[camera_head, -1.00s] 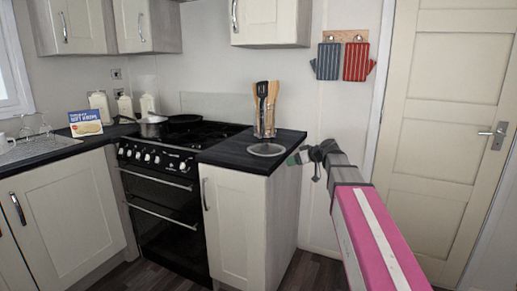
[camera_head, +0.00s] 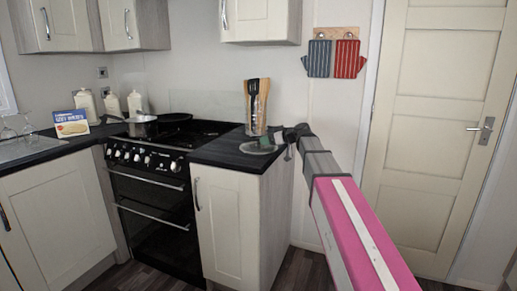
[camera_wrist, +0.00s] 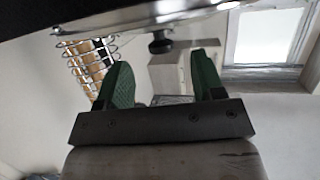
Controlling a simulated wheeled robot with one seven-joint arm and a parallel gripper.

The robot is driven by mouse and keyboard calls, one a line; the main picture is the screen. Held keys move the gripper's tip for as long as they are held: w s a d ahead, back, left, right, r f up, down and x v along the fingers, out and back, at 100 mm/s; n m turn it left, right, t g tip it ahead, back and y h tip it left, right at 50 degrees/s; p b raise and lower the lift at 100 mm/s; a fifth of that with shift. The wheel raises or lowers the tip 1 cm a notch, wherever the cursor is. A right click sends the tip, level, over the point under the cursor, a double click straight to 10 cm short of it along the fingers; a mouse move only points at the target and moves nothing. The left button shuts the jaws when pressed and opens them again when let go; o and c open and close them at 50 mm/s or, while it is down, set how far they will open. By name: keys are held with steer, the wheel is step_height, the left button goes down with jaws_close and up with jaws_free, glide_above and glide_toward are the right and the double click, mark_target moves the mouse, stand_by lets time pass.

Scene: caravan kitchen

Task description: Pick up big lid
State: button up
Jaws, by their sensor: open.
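The big lid (camera_head: 256,150) lies flat on the dark counter to the right of the stove, a round grey disc partly hidden by my gripper. In the wrist view, which looks upside down, the lid (camera_wrist: 135,17) runs along the top with its dark knob (camera_wrist: 160,44) showing. My gripper (camera_head: 275,140) is at the lid's right side, close over the counter. Its two green fingers (camera_wrist: 162,70) are apart and empty in the wrist view. The knob appears beyond the fingertips, in line with the gap between them. I cannot tell the exact distance.
A utensil holder (camera_head: 257,115) stands just behind the lid; its wire rack shows in the wrist view (camera_wrist: 90,62). The stove (camera_head: 158,190) with a saucepan (camera_head: 143,126) is to the left. Oven mitts (camera_head: 333,58) hang on the wall. A door (camera_head: 436,130) is at right.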

mark_target(259, 143)
steer(key=x, duration=0.4)
steer(key=shift+r, duration=0.1)
jaws_close()
steer(key=shift+r, duration=0.2)
